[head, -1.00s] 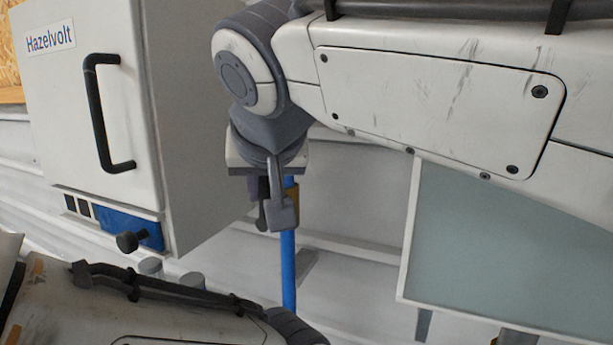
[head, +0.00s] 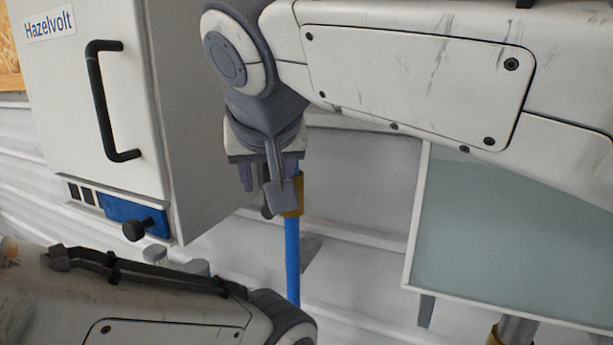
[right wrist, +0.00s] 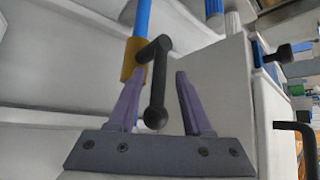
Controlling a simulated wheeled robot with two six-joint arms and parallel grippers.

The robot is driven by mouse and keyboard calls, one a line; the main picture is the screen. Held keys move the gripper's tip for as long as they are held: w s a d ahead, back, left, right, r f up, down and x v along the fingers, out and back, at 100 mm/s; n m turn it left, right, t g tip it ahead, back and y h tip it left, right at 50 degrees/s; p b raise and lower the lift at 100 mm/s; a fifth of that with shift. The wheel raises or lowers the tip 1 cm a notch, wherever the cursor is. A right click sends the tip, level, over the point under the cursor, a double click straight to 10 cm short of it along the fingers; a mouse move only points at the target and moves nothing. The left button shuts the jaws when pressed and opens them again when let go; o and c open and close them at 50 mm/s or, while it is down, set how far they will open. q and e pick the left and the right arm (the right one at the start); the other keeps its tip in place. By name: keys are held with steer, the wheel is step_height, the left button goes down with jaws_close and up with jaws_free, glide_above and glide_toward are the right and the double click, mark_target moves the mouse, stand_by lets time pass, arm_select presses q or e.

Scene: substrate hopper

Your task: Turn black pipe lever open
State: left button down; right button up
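The black pipe lever (right wrist: 157,85) is a bent dark handle with a rounded end. It joins a brass-coloured fitting (right wrist: 131,62) on a blue pipe (right wrist: 142,18). In the right wrist view my right gripper (right wrist: 160,74) has its two purple fingers apart, one on each side of the lever, with visible gaps. In the head view my right gripper (head: 268,188) hangs just left of the blue pipe (head: 292,255) and the brass fitting (head: 295,200); the lever is mostly hidden behind it there. My left gripper is out of view; only its arm shows at bottom left.
A white Hazelvolt cabinet (head: 95,135) with a black handle (head: 107,100) stands left of the pipe. A black knob (head: 135,230) sits on its blue lower panel. A pale grey-green panel with a white frame (head: 515,235) is at the right. A pale ribbed wall is behind.

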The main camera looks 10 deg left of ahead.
steer(key=b+v, duration=0.2)
steer(key=v, duration=0.8)
steer(key=shift+s+r, duration=0.15)
steer(key=shift+s, duration=0.05)
